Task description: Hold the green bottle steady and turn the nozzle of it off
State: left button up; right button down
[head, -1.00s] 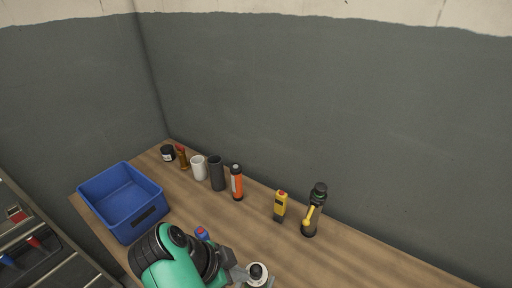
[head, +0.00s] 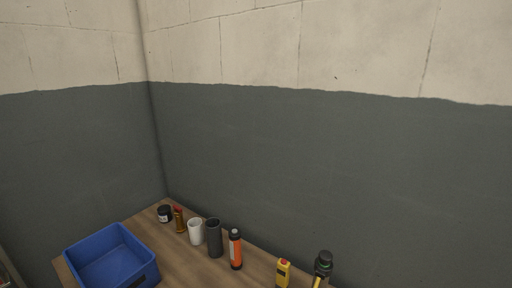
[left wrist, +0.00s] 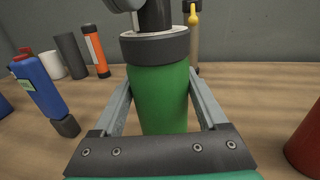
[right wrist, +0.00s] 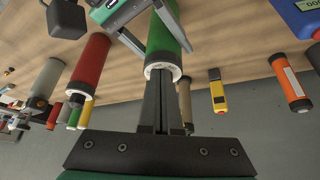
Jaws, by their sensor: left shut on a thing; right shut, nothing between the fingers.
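The green bottle (left wrist: 160,95) stands upright in the left wrist view, between the fingers of my left gripper (left wrist: 160,88), which is shut on it. A wide dark collar (left wrist: 155,47) caps it, with a narrower dark part above and a grey piece at the top edge. The nozzle's setting cannot be made out. In the right wrist view, which looks upside down, the green bottle (right wrist: 166,35) shows a white-rimmed end. My right gripper (right wrist: 160,74) is shut and empty, its fingertips in front of that end; I cannot tell whether they touch. The head view shows neither gripper.
A red cylinder (left wrist: 308,140) stands at right. An orange tube (head: 235,250), dark cup (head: 214,240) and white cup (head: 195,232) line the wall. A blue bin (head: 112,255) sits left.

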jog(key=shift+w+d, duration=0.15)
jog(key=shift+d, duration=0.05)
jog(key=shift+a, duration=0.1)
notch_tip(320, 180, up, 6)
jog(key=shift+s+a, duration=0.25)
dwell(0.7)
notch_tip(320, 180, down, 6)
dwell(0.8)
jog(key=shift+w+d, duration=0.3)
jog(key=shift+d, duration=0.15)
dwell(0.8)
